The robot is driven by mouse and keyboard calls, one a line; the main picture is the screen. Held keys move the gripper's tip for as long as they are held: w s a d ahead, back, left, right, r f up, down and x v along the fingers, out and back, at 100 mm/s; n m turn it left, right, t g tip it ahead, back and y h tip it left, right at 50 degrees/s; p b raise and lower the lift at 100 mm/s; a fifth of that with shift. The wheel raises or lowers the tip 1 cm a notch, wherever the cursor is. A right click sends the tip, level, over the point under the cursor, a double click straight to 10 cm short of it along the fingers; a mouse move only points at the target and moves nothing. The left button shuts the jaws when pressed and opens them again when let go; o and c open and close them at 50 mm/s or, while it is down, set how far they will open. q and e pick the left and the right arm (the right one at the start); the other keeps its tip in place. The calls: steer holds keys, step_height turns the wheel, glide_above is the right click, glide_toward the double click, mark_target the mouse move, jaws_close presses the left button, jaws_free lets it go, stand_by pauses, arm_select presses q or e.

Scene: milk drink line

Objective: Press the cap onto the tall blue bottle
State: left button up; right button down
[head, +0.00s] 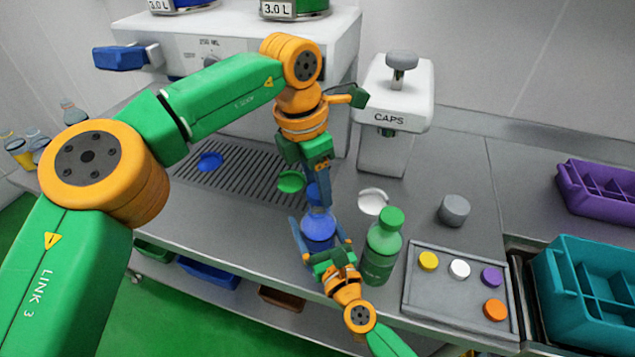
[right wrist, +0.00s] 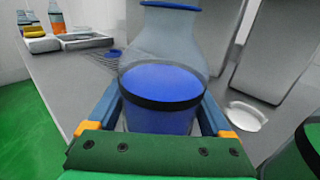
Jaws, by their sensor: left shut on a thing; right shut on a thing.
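The tall blue bottle (head: 319,228) stands upright on the counter below the machine. My right gripper (head: 322,246) is shut around its body from the front; the right wrist view shows the bottle (right wrist: 162,95) between the two fingers, with a dark band and a blue ring at its top. My left gripper (head: 317,180) points straight down over the bottle's neck and is shut on the blue cap (head: 314,194). The cap is at the bottle's mouth, largely hidden by the fingers. I cannot tell whether it is fully seated.
A green capped bottle (head: 382,252) stands close right of my right gripper. A white dish (head: 372,196), a grey cylinder (head: 454,211) and a grey tray (head: 455,301) with coloured caps lie further right. The caps dispenser (head: 395,100) stands behind. Teal (head: 580,262) and purple crates (head: 600,188) are far right.

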mark_target(316, 191)
arm_select(q)
steer(key=shift+f, duration=0.1)
stand_by(0.4)
steer(key=shift+f, duration=0.85)
steer(key=shift+f, duration=0.55)
steer(key=o, duration=1.4)
steer(key=shift+f, duration=0.1)
steer(key=r, duration=0.4)
steer(key=a+r, duration=0.1)
steer(key=r, duration=0.3)
steer(key=s+r, duration=0.1)
steer(key=r, duration=0.3)
steer(key=shift+a, duration=0.35)
